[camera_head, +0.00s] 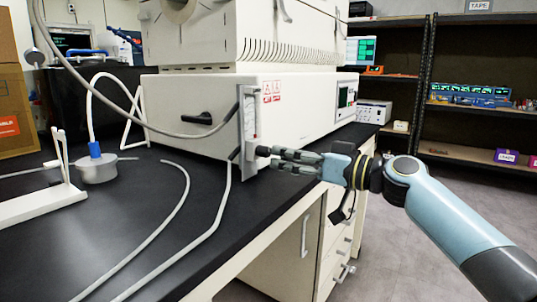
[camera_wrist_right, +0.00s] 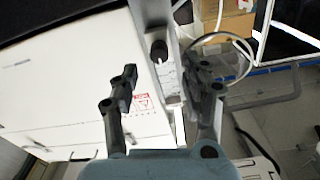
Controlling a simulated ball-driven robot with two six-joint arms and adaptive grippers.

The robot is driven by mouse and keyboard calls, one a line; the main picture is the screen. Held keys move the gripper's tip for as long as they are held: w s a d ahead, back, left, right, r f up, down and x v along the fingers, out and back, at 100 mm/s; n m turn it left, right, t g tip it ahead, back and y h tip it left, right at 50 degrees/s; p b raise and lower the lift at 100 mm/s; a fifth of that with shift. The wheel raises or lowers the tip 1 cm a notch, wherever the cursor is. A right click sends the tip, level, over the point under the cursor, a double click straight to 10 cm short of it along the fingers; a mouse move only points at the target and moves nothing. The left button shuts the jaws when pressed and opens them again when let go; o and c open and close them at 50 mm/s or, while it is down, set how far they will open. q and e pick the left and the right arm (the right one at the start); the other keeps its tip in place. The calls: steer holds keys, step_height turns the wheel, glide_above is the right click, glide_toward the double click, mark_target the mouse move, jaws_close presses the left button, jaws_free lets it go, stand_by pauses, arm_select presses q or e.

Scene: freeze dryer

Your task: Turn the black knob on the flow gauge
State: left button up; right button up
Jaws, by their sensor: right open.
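The flow gauge (camera_head: 249,115) is a narrow upright plate on the corner of the white freeze dryer. Its black knob (camera_head: 262,151) sticks out near the gauge's lower end. My right gripper (camera_head: 274,158) reaches in from the right with its fingertips right beside the knob. In the right wrist view, my right gripper (camera_wrist_right: 161,75) is open, with its two fingers apart. The knob (camera_wrist_right: 159,49) shows between and slightly beyond the fingertips, in front of the gauge (camera_wrist_right: 169,80). I cannot tell whether a finger touches the knob. My left gripper is not in view.
The freeze dryer (camera_head: 195,109) stands on a black bench top (camera_head: 135,220). Grey hoses (camera_head: 222,212) run across the bench. A metal flask-like fitting with a blue collar (camera_head: 96,167) sits at the left. Floor to the right is open before the shelves (camera_head: 475,107).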

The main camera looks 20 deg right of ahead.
mark_target(269, 153)
steer(key=x, duration=0.5)
steer(key=shift+c, duration=0.2)
jaws_close()
